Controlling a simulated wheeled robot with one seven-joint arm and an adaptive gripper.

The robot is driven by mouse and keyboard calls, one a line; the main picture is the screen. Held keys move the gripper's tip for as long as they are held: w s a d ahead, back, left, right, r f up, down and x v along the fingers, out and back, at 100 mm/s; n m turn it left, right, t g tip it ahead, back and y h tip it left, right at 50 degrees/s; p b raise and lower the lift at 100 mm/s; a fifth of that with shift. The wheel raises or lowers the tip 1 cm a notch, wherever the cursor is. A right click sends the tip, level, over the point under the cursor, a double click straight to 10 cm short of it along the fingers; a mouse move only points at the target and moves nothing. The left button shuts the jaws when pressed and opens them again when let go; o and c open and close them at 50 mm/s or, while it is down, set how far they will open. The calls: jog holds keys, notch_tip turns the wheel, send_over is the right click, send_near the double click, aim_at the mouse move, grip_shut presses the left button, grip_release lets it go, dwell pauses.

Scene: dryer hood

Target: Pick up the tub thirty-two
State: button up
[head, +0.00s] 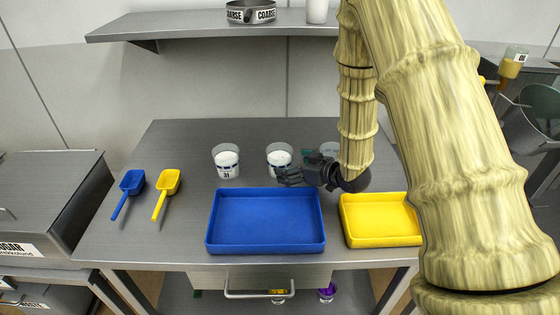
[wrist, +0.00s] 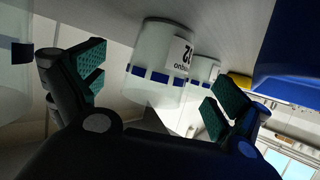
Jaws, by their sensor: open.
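Tub thirty-two is a clear, round tub with white contents and a dark blue band. In the head view it is the middle tub (head: 280,158), standing on the steel table. In the wrist view the tub (wrist: 152,62) appears upside down between the open fingers, with part of its label turned to the right. My gripper (head: 284,178) is open and empty, low over the table at the tub's front right, pointing left. It also shows in the wrist view (wrist: 155,90). I cannot tell whether the fingers touch the tub.
Tub thirty-one (head: 227,161) stands to the left. Another tub (head: 329,149) is partly hidden behind my gripper. A blue tray (head: 265,246) lies in front, a yellow tray (head: 382,240) to its right. Blue (head: 131,183) and yellow (head: 168,183) scoops lie at left. A shelf (head: 190,25) is above.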

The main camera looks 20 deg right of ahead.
jog(key=shift+p+x, duration=0.7)
jog(key=shift+x, duration=2.4)
jog(key=shift+c, duration=0.3)
jog(key=c, duration=1.3)
jog(key=shift+o, duration=0.2)
jog(key=shift+r, duration=0.1)
